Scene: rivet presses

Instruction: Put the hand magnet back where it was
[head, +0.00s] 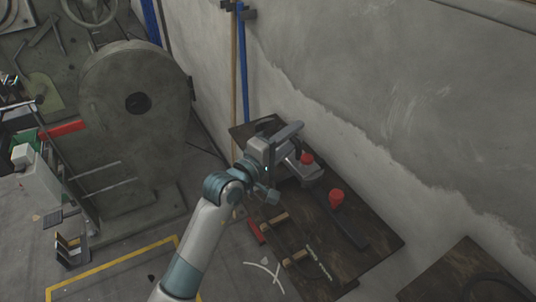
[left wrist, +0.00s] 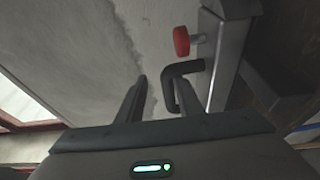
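The hand magnet appears to be the grey metal bar (head: 304,170) with a red knob (head: 306,158) and a dark handle. It is on the dark wooden table, partly hidden by my left gripper (head: 280,147). In the left wrist view the bar (left wrist: 229,55) is at upper right, with the red knob (left wrist: 182,41) and the black bent handle (left wrist: 170,80). My left gripper (left wrist: 160,98) is open. The handle's bar shows between its two fingers, with a gap on the left; contact with the right finger is unclear. My right gripper is not in view.
The dark table (head: 378,243) stands against the grey wall. A red part (head: 337,197) stands on it near a dark flat bar (head: 345,222). A large grey press (head: 135,120) stands on the left, behind yellow floor lines.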

